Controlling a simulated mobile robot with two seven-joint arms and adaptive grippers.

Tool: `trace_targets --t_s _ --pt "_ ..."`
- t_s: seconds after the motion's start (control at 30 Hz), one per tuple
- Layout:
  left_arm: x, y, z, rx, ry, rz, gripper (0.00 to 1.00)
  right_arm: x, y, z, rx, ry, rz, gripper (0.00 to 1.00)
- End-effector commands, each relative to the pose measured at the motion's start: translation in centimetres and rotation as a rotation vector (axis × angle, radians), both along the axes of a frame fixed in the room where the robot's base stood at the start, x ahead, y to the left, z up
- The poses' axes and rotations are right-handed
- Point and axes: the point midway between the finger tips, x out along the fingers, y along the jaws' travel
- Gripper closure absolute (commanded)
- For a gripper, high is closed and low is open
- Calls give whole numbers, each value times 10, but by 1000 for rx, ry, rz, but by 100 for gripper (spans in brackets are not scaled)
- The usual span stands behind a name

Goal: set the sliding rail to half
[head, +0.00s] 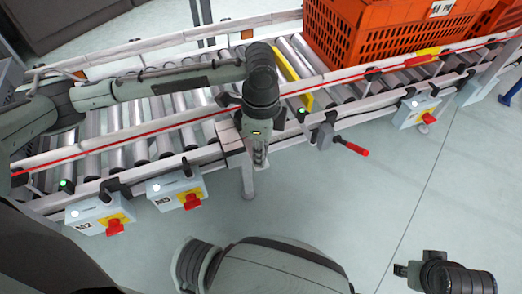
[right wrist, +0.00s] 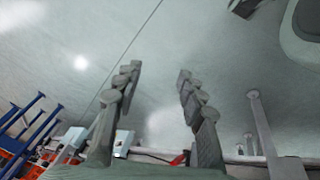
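A roller conveyor runs across the head view, with a pale side rail (head: 155,128) carrying a red stripe along its near edge. Which part is the sliding rail I cannot tell for certain. My left gripper (head: 260,155) hangs over the conveyor's near edge, pointing down; its fingers are small and I cannot tell whether they are apart or touch the rail. A red-handled lever (head: 354,149) sticks out just right of it. My right gripper (head: 402,270) is low at the right, over the floor and away from the conveyor. In the right wrist view its fingers (right wrist: 158,75) are spread, with nothing between them.
An orange tote (head: 375,45) stands on the rollers at the upper right. A yellow bar (head: 293,75) crosses the rollers left of it. Grey control boxes with red knobs (head: 100,213) (head: 177,190) (head: 415,110) hang along the near edge. The floor (head: 340,210) in front is clear.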

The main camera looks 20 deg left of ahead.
Motion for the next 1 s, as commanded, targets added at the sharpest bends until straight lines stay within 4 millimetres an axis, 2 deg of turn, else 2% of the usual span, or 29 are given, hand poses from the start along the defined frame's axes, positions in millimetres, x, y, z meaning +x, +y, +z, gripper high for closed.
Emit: trace_targets --t_s 0.43,0.7,0.8,1.0 --pt "3 3 2 1 1 1 100 3 2 2 6 -7 -2 60" --pt "31 26 3 2 0 3 100 9 3 -42 28 16 1 60" --pt "35 29 1 1 -1 2 100 9 3 -49 30 19 1 60" --pt "35 29 0 0 -2 1 100 8 3 -50 30 18 2 60"
